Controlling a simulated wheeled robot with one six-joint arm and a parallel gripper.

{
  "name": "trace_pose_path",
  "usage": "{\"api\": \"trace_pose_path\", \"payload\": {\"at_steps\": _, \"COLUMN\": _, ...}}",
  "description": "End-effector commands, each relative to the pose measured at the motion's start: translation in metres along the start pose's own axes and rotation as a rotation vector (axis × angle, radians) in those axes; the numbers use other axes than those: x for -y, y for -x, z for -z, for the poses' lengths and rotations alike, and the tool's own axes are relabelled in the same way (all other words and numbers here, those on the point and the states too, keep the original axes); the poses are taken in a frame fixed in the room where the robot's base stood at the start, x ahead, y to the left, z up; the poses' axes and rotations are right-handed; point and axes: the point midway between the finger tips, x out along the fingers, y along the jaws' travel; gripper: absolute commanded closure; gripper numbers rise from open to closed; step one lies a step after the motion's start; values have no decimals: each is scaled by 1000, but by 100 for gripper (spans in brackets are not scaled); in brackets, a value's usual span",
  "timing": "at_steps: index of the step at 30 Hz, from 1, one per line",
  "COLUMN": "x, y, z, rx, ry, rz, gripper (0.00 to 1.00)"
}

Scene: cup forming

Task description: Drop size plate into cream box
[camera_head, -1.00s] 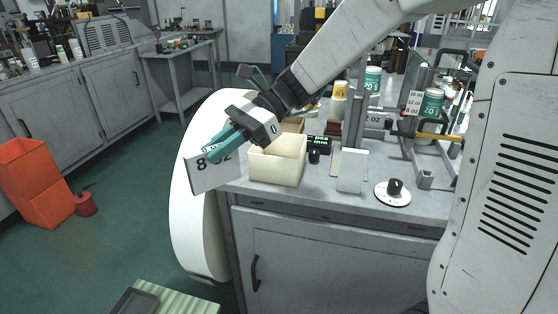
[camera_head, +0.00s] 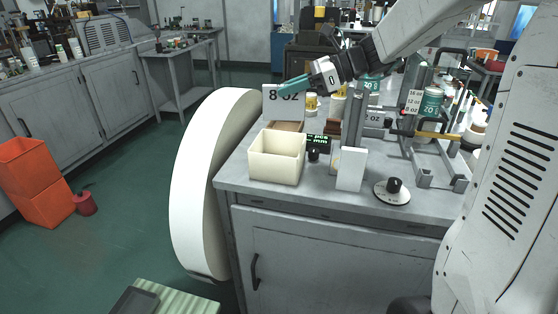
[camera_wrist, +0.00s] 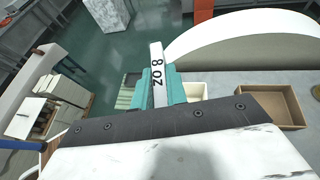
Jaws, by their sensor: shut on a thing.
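The size plate (camera_head: 284,106), pale grey and marked "8 OZ", is held in my gripper (camera_head: 293,87) above the back of the bench, behind the cream box. My gripper's teal fingers are shut on the plate's upper part. The wrist view also shows the plate (camera_wrist: 157,72) upright between the teal fingers. The cream box (camera_head: 277,166) stands open near the bench's left front corner; what lies on its floor is hidden in the head view. In the wrist view the cream box (camera_wrist: 195,91) shows partly behind the gripper.
A brown open tray (camera_wrist: 267,104) lies behind the cream box. A large white roll (camera_head: 202,190) stands against the bench's left side. A white block (camera_head: 350,169), a dial (camera_head: 393,190) and a metal fixture with cups (camera_head: 432,103) stand to the right of the box.

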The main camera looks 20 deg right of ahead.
Motion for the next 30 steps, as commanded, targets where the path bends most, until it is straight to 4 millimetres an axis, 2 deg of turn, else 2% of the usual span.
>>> {"api": "trace_pose_path", "payload": {"at_steps": 3, "x": 15, "y": 6, "z": -6, "rx": 0, "ry": -27, "rz": 71, "gripper": 100}}
{"api": "trace_pose_path", "payload": {"at_steps": 5, "x": 18, "y": 5, "z": -4, "rx": 0, "ry": -36, "rz": 89, "gripper": 100}}
{"api": "trace_pose_path", "payload": {"at_steps": 19, "x": 19, "y": -14, "z": 42, "rx": -1, "ry": -41, "rz": 93, "gripper": 100}}
{"api": "trace_pose_path", "payload": {"at_steps": 30, "x": 18, "y": -18, "z": 50, "rx": 0, "ry": -38, "rz": 93, "gripper": 100}}
